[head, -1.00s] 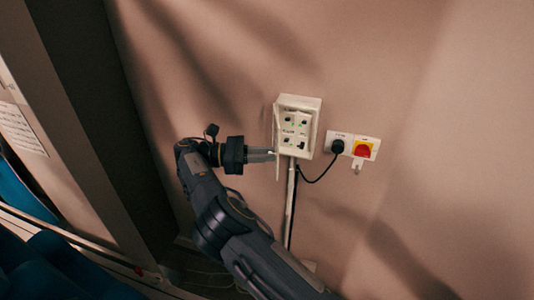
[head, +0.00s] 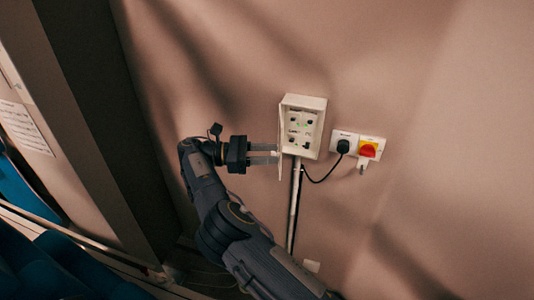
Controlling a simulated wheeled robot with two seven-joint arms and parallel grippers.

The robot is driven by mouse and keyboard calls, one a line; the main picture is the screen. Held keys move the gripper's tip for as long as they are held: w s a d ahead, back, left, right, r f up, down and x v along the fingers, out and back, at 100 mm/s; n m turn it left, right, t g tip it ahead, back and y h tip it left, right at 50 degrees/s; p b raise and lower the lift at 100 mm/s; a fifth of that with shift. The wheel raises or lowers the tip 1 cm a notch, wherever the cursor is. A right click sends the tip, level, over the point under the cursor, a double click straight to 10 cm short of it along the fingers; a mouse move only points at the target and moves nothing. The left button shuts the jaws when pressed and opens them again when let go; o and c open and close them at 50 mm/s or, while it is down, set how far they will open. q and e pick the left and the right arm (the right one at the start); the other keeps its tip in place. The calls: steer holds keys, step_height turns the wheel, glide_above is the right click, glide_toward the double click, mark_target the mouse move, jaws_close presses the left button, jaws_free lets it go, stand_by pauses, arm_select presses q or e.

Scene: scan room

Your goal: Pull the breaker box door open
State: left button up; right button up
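The breaker box (head: 318,103) is a small cream box on the wall, with dark switches and a small green light inside. Its door (head: 281,150) stands swung open at the box's left side, seen nearly edge-on. My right gripper (head: 279,154) comes from the left, with its two fingers apart and a gap between them. The fingertips reach the lower part of the door; whether they touch it I cannot tell. My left gripper is not in view.
Blue seats (head: 60,265) are at lower left. The wall at right is clear.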

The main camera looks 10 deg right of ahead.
steer(key=shift+r, duration=0.1)
steer(key=s+a+r, duration=0.3)
steer(key=s+r, duration=1)
steer(key=shift+s, duration=0.4)
